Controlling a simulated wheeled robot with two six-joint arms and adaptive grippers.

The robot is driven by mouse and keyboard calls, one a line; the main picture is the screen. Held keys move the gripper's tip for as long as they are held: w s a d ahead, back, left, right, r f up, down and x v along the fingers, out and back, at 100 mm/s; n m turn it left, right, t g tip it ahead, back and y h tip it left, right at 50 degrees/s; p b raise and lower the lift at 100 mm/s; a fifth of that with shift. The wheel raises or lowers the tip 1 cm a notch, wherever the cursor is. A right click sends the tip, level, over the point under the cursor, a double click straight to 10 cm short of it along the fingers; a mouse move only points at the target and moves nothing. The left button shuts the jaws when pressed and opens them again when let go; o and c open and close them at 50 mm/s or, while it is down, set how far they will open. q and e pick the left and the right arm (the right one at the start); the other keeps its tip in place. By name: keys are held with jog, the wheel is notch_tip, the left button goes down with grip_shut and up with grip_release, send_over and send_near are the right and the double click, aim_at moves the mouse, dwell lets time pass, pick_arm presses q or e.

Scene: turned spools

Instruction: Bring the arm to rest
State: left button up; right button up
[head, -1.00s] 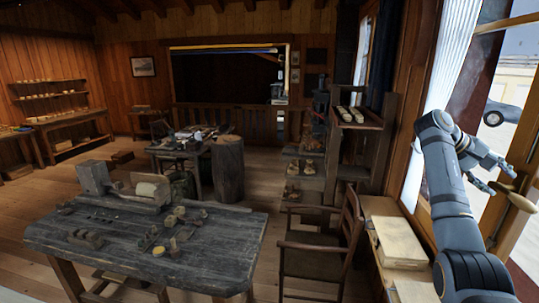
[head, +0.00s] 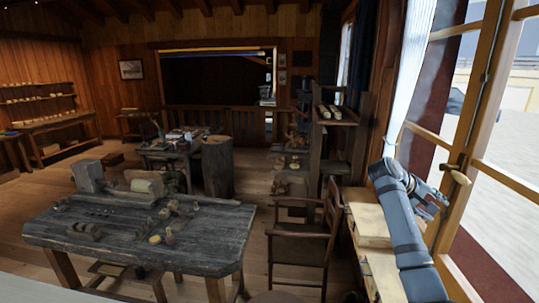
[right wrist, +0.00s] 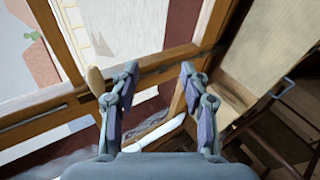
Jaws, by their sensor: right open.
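My right arm reaches up the right side of the head view. My right gripper (head: 432,203) is beside the open window, its fingers partly overlapped by the arm. In the right wrist view the right gripper (right wrist: 159,70) is open, with its two fingers spread and nothing between them. A wooden window handle (head: 455,175) is close to the gripper in the head view. The same handle (right wrist: 95,80) shows just outside the left finger in the right wrist view; I cannot tell whether they touch. My left gripper is out of view.
The window frame (head: 487,85) stands at the right, near my arm. A pale wooden bench (head: 370,218) lies left of the arm. A chair (head: 300,245) and a dark workbench (head: 100,248) with small turned pieces stand farther left. Floor shows between the furniture.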

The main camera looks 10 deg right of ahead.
jog(key=s+a+f+n+t+y, duration=0.2)
jog(key=s+a+f, duration=0.2)
jog(key=a+f, duration=0.6)
jog(key=s+a+f+n+t+y, duration=0.1)
jog(key=s+a+f+t+y, duration=0.15)
jog(key=a+f, duration=0.75)
jog(key=s+a+f+m+y, duration=0.1)
jog(key=s+a+f+y, duration=0.2)
jog(key=s+a+f, duration=0.5)
jog(key=s+a+f+y, duration=0.1)
jog(key=s+a+y, duration=0.25)
jog(key=s, duration=0.75)
notch_tip(320, 180, down, 32)
jog(key=s+d+g+b, duration=0.2)
jog(key=b, duration=0.5)
pick_arm(q)
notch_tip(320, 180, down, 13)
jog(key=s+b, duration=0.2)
jog(key=b, duration=0.4)
pick_arm(e)
jog(key=s+f, duration=0.9)
jog(key=f, duration=0.3)
jog(key=s+d+f, duration=0.1)
jog(key=s+f, duration=0.8)
jog(key=f, duration=0.3)
jog(key=shift+s+g+h, duration=0.3)
jog(key=shift+s+g, duration=0.05)
jog(key=shift+s, duration=0.05)
